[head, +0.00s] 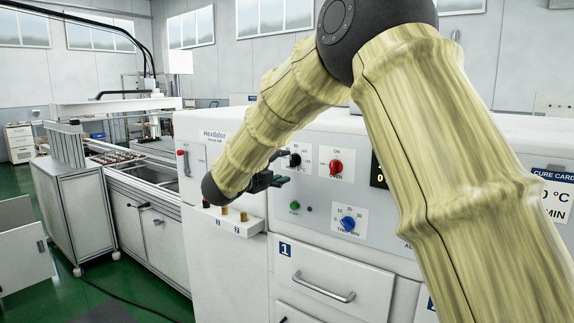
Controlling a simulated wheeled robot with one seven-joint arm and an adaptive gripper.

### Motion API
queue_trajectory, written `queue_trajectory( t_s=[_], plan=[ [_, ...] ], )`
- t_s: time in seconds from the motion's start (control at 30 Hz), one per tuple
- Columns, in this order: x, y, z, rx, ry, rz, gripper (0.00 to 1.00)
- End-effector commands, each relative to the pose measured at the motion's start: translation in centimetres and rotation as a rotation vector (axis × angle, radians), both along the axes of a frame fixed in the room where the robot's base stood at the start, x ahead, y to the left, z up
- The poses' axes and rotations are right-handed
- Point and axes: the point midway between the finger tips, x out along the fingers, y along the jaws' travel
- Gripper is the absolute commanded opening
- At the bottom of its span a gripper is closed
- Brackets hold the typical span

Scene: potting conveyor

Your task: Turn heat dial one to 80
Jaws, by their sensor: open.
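A black dial (294,161) sits on a white scale plate on the front of the white machine; it is probably the heat dial. The number "1" is not readable on it, and its setting is too small to tell. My gripper (281,169) is dark and open, just left of and slightly below the dial, its fingers pointing toward the panel. Its fingers hide the left part of the plate. I cannot tell whether they touch the dial. My beige-sleeved arm covers part of the panel.
A red oven dial (336,168) and a blue timer dial (347,224) sit right of the gripper. A green button (294,205) is below. A ledge with brass knobs (226,211) juts out at left. A drawer (322,283) marked 1 is below. A cure card (551,203) hangs right.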

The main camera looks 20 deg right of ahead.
Motion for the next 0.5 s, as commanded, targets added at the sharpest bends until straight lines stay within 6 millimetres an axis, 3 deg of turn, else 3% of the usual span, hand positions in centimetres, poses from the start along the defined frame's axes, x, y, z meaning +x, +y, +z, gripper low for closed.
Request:
queue_trajectory(
  t_s=[0.2,0.5],
  plan=[
    [-2.2,2.9,0.0,-0.001,0.0,0.001,0.59],
    [-3.5,4.5,0.0,-0.001,0.0,0.001,0.59]
  ],
)
